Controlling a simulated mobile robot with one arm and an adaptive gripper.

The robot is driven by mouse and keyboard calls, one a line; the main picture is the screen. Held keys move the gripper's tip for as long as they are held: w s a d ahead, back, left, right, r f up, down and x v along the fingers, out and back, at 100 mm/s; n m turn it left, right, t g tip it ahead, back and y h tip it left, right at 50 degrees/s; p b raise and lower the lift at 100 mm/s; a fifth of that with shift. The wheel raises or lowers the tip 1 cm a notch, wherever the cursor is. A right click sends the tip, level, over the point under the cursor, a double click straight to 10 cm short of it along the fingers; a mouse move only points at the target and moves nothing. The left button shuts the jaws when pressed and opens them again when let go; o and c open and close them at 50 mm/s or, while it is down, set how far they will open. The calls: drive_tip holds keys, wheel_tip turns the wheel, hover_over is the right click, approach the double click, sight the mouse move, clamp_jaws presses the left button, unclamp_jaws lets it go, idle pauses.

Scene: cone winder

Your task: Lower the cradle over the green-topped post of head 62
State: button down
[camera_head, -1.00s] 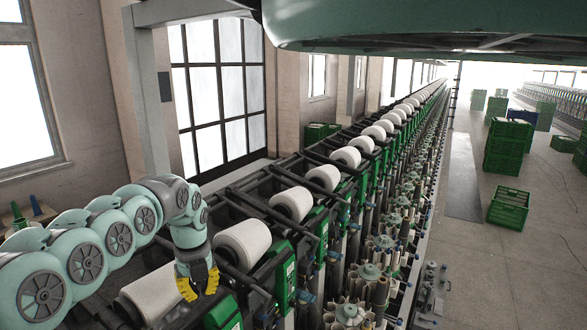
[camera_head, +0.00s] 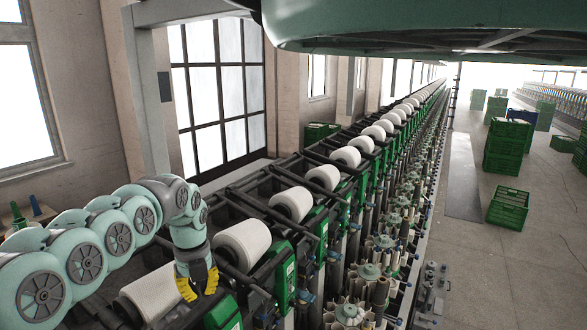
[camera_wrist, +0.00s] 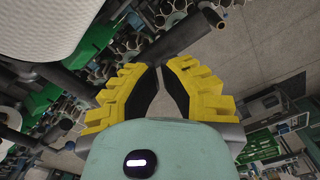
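My gripper (camera_head: 198,284) points down beside the near winding heads in the head view, close to the nearest white cone (camera_head: 155,292). In the wrist view its yellow fingers (camera_wrist: 159,68) stand apart, with dark pads facing an empty gap and floor behind. A dark cylindrical bar (camera_wrist: 186,40) lies just beyond the fingertips; I cannot tell whether it belongs to the cradle or whether it touches them. A dark frame arm (camera_wrist: 62,82) runs beside the white cone at upper left. No head number is readable, and I cannot single out the green-topped post.
A row of white cones (camera_head: 242,244) and green head housings (camera_head: 284,272) runs away to the back right. Bobbin magazines (camera_head: 371,271) line the machine's right side. Green crates (camera_head: 508,207) stand on the floor.

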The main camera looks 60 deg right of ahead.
sight(205, 307)
drive_tip(key=shift+f+b, duration=3.75)
drive_tip(key=shift+s+r+p, duration=0.25)
drive_tip(key=shift+r+p, duration=0.35)
drive_tip(key=shift+r, duration=0.05)
drive_tip(key=shift+s+r+p, duration=0.2)
drive_tip(key=shift+r+p, duration=0.35)
drive_tip(key=shift+r, duration=0.05)
drive_tip(key=s+r+p, duration=0.1)
drive_tip(key=p, duration=0.1)
drive_tip(key=s+r+p, duration=0.1)
drive_tip(key=r, duration=0.1)
drive_tip(key=shift+d+r+p, duration=0.1)
drive_tip(key=shift+r+p, duration=0.1)
drive_tip(key=shift+p, duration=0.15)
drive_tip(key=p, duration=0.1)
drive_tip(key=s+r+p, duration=0.1)
drive_tip(key=p, duration=0.1)
drive_tip(key=shift+s+d+r, duration=0.1)
drive_tip(key=shift+r, duration=0.2)
